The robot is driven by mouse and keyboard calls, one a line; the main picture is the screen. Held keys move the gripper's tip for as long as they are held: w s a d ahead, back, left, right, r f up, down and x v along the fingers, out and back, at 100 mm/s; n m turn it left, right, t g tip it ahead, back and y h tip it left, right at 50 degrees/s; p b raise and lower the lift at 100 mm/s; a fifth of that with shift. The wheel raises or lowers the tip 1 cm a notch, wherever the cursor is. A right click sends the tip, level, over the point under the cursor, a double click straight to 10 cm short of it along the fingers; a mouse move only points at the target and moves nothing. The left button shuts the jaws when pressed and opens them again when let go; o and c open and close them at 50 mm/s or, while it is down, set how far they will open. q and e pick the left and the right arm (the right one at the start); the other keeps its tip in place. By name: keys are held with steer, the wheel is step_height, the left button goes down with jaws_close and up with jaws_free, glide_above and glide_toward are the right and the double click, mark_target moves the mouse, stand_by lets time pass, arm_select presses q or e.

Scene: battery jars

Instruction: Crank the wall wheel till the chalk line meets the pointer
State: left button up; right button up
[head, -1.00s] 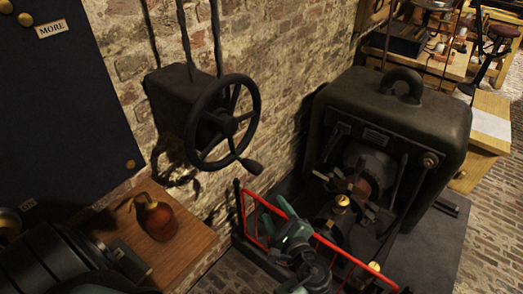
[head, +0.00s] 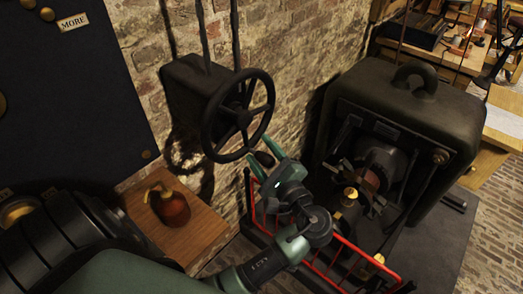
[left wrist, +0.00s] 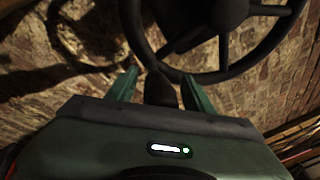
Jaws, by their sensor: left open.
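The dark wall wheel (head: 243,117) is spoked and sits on a dark box (head: 190,88) on the brick wall. Its crank handle (head: 264,159) sticks out at the lower right of the rim. My left gripper (head: 262,157) is open at the handle. In the left wrist view the two green fingers (left wrist: 160,88) stand on either side of the dark handle (left wrist: 160,92), with gaps visible between them and it. The wheel's rim and hub (left wrist: 230,12) show above. I cannot make out a chalk line or a pointer. My right gripper is not in view.
A red railing (head: 335,262) stands below, in front of a large dark machine (head: 410,110) at the right. A wooden shelf (head: 195,235) with a reddish-brown flask (head: 172,207) is at lower left. A dark board (head: 70,100) hangs on the wall above it.

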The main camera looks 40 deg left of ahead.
arm_select(q)
jaws_close()
steer(key=shift+a+r+p, duration=0.1)
steer(key=shift+p, duration=0.2)
